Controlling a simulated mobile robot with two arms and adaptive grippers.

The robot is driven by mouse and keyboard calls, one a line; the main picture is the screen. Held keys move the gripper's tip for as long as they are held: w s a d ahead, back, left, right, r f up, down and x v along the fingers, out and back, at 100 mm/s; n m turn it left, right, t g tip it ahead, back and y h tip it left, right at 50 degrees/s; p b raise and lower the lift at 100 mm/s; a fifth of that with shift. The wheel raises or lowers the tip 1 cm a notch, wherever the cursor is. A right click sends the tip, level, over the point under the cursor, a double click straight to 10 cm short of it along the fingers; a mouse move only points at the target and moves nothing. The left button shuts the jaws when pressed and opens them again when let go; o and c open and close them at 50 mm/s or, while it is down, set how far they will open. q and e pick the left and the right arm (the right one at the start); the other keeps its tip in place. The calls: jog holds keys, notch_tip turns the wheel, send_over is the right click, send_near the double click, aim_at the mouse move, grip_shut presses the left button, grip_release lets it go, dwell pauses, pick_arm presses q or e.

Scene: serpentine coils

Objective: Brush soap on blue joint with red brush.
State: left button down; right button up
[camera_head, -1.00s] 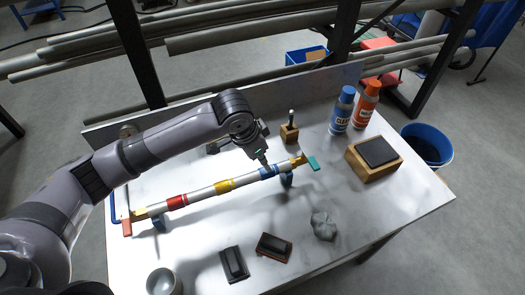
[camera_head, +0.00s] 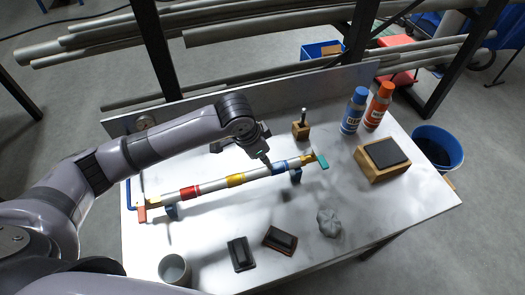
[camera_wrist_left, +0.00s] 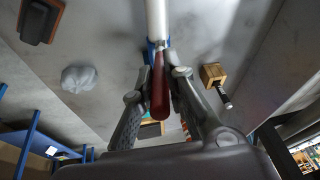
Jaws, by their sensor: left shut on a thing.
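A pipe (camera_head: 213,186) with red, yellow and blue bands lies across stands on the table. The blue joint (camera_head: 280,167) is near its right end, and blue also shows behind the brush in the left wrist view (camera_wrist_left: 151,50). My left gripper (camera_head: 264,158) is just above the pipe, beside the blue joint on its left. In the left wrist view my left gripper (camera_wrist_left: 158,84) is shut on the red brush (camera_wrist_left: 160,90), whose dark red handle points toward the camera. The brush's bristles are hidden, so I cannot tell if they touch the joint. My right gripper is not in view.
Blue (camera_head: 354,110) and orange (camera_head: 378,106) bottles stand at the back right near a wooden block with a dark pad (camera_head: 383,158). A wooden holder (camera_head: 301,130) stands behind the pipe. Dark blocks (camera_head: 241,254), a grey lump (camera_head: 328,223) and a cup (camera_head: 174,269) are in front.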

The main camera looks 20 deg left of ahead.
pick_arm(q)
jog(key=shift+w+d, duration=0.65)
jog(key=shift+d, duration=0.3)
jog(key=shift+w+d, duration=0.65)
jog(key=shift+d, duration=0.25)
jog(key=shift+s+a, duration=0.7)
jog(key=shift+a, duration=0.25)
jog(key=shift+s+a, duration=0.65)
jog(key=shift+a, duration=0.3)
jog(key=shift+r, duration=0.1)
jog(key=shift+r, duration=2.9)
